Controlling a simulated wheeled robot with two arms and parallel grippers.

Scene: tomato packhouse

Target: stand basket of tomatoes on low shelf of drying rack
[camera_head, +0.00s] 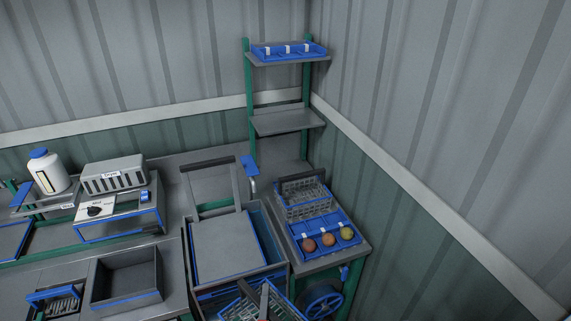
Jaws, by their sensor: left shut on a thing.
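A wire basket with a blue rim (237,311) is at the bottom edge, cut off by the frame. My left gripper (264,299) shows as a dark shape over this basket and is shut on it; the exact grip is hard to see. A small red patch shows beneath at the frame edge, too little to tell if it is a tomato. The drying rack with green posts (251,125) stands in the back corner. Its lower visible shelf (287,122) is bare. Its upper shelf (322,59) holds a blue tray (288,51) with small white pieces. My right gripper is not in view.
A stand at right holds a wire basket (306,198) and a blue tray (300,235) with three tomatoes. A grey lidded bin (225,245) stands left of it. A blue-handled tap (250,166) rises between bin and rack. An open dark bin (127,276) lies left.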

